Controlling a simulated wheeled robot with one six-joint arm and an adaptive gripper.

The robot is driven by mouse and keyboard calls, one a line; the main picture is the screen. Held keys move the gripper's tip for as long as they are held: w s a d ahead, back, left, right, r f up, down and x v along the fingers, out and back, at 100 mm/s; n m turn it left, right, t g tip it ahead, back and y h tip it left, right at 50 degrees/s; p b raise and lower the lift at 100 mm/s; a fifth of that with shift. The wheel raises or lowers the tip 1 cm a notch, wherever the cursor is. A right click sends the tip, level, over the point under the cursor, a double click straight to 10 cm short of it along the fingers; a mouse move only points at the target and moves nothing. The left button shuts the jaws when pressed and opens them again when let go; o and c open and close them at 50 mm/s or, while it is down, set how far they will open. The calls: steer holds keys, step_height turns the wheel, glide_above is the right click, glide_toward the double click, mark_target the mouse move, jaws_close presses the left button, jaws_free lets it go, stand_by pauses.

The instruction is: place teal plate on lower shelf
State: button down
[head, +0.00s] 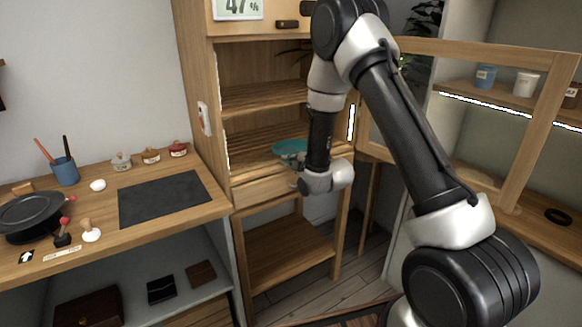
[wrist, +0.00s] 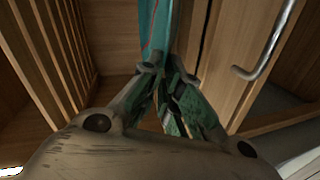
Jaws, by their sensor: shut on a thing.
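The teal plate (head: 290,149) shows in the head view inside the wooden cabinet, just above its lower slatted shelf (head: 240,164). My arm partly covers it. In the wrist view the plate (wrist: 155,28) appears edge-on as a teal strip with a thin red line. My gripper (wrist: 162,68) is shut on the plate's edge. In the head view the gripper is mostly hidden behind my wrist. I cannot tell whether the plate touches the shelf.
An upper slatted shelf (head: 262,96) lies above. The open cabinet door (head: 532,130) stands to the right, behind my arm; a metal handle (wrist: 262,50) is close by. A desk (head: 90,235) with a black mat (head: 165,198) stands to the left.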

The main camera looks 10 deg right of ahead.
steer(key=shift+f, duration=1.15)
steer(key=shift+f, duration=0.1)
steer(key=c, duration=1.6)
jaws_free()
steer(key=shift+f, duration=0.1)
steer(key=shift+c, duration=0.2)
